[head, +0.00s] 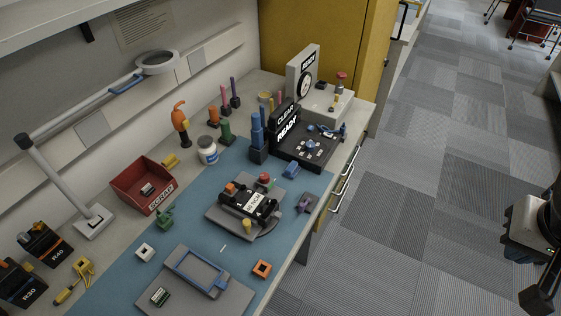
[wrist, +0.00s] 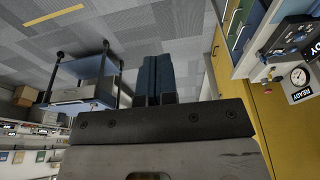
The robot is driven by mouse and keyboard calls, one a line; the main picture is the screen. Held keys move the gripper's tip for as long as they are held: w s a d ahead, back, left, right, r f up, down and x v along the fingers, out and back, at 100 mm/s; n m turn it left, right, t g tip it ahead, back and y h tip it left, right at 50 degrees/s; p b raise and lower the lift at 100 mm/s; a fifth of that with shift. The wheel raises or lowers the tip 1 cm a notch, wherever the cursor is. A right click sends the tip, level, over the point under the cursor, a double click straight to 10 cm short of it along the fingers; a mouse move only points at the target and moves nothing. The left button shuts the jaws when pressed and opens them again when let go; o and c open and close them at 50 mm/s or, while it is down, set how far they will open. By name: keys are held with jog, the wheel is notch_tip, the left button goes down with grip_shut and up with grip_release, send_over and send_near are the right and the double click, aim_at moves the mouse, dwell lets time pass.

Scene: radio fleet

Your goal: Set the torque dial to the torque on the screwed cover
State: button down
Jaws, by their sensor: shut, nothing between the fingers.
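A white station with a round black-and-white dial (head: 304,86) and a READY sign stands at the back right of the bench. The dial also shows in the wrist view (wrist: 299,76), turned on its side at the right edge. I cannot read its setting. A black device with a screwed cover (head: 249,205) lies on a grey plate on the blue mat. Its white label is too small and tilted to read surely. My gripper (wrist: 158,78) is shut and empty, over the carpet and well away from the bench. Dark parts of my arm show at the head view's right edge.
A black CLEAR/READY box (head: 303,148) stands in front of the dial station. A red scrap bin (head: 145,190), screwdrivers, a white jar (head: 207,150) and several small parts crowd the bench. A yellow cabinet (head: 330,45) stands behind. The carpet to the right is open.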

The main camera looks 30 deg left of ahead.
dwell(0.3)
